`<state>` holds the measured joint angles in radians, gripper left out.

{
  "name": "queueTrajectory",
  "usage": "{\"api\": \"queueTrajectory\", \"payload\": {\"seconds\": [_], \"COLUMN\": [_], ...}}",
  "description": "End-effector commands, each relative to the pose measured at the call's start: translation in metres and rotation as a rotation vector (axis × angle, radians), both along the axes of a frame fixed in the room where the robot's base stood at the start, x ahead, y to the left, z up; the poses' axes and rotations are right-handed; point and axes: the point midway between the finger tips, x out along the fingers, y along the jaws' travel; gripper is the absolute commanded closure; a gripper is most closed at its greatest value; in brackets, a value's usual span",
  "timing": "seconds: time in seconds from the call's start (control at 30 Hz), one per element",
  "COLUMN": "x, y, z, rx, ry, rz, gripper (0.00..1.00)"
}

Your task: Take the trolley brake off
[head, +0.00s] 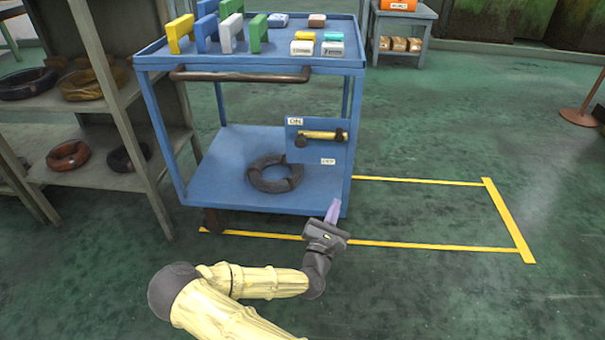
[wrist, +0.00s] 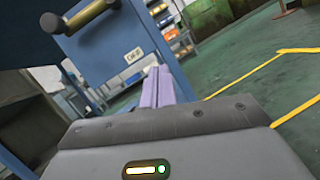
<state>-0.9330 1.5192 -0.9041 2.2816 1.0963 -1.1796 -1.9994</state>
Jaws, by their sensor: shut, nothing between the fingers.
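The blue trolley (head: 240,197) stands left of centre in the head view. On its right side a blue plate (head: 308,151) carries a brass lever (head: 322,135) with dark ends, lying about level. An "ON" label (head: 295,121) is above the lever and an "OFF" label (head: 328,161) below it. In the wrist view the lever (wrist: 88,16) is at the upper left, and the plate (wrist: 115,45) shows beside it with a label (wrist: 134,55). My gripper (head: 333,207) is shut and empty, below the plate near the trolley's front right corner. Its purple fingers (wrist: 157,84) point forward, apart from the lever.
A dark coil (head: 275,173) lies on the trolley's lower shelf. Coloured blocks and handles stand on top, with a dark push bar (head: 240,74) in front. Shelves (head: 105,85) with coils are close at left. Yellow lines (head: 508,220) mark free floor at right.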

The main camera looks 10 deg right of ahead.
Motion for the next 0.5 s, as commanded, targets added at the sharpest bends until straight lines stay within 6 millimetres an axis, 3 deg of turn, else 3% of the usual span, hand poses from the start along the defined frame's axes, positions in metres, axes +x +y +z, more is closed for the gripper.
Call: {"api": "queueTrajectory", "payload": {"seconds": [0.03,0.1,0.23,0.33,0.5], "x": [0.003,0.004,0.001,-0.001,-0.001], "y": [0.017,0.039,0.071,0.081,0.082], "z": [-0.006,0.000,0.009,0.013,0.015], "rx": [-0.132,-0.299,-0.509,-0.573,-0.580], "ry": [-0.018,-0.053,-0.111,-0.134,-0.136], "rz": [0.040,0.078,0.117,0.125,0.125], "gripper": [1.00,1.00,1.00,1.00,1.00]}}
